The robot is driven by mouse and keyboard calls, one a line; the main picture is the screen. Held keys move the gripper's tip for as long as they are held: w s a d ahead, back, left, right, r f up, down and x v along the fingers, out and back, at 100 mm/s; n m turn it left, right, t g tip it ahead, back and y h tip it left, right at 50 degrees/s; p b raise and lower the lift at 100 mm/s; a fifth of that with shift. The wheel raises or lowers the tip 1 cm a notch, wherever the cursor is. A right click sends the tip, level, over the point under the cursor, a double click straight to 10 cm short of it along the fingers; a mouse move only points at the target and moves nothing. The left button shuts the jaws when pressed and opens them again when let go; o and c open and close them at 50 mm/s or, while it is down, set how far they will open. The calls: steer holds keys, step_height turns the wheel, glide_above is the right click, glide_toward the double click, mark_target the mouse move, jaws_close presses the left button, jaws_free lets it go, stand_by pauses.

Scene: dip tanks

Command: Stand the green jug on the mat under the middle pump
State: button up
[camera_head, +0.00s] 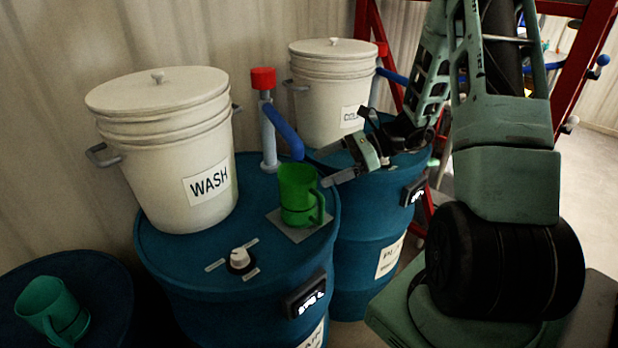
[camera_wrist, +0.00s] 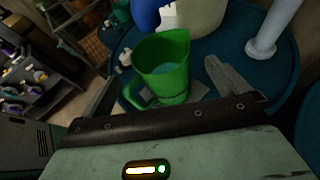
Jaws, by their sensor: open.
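The green jug (camera_head: 297,195) stands upright on a grey mat (camera_head: 289,229) on top of the blue barrel with the WASH bucket, below the spout of the red-topped pump (camera_head: 263,118). Its handle faces right in the head view. My gripper (camera_head: 338,182) is open just right of the jug. I cannot tell from the pictures whether a finger touches the jug. The mat (camera_wrist: 197,88) shows partly around the jug's base.
The WASH bucket (camera_head: 165,150) stands left of the jug, with a white knob (camera_head: 240,257) in front. A second lidded bucket (camera_head: 330,90) and a blue barrel (camera_head: 375,220) stand behind my gripper. A teal jug (camera_head: 52,310) is on another barrel at lower left.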

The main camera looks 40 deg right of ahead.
steer(key=shift+b+v, duration=0.45)
steer(key=shift+v, duration=2)
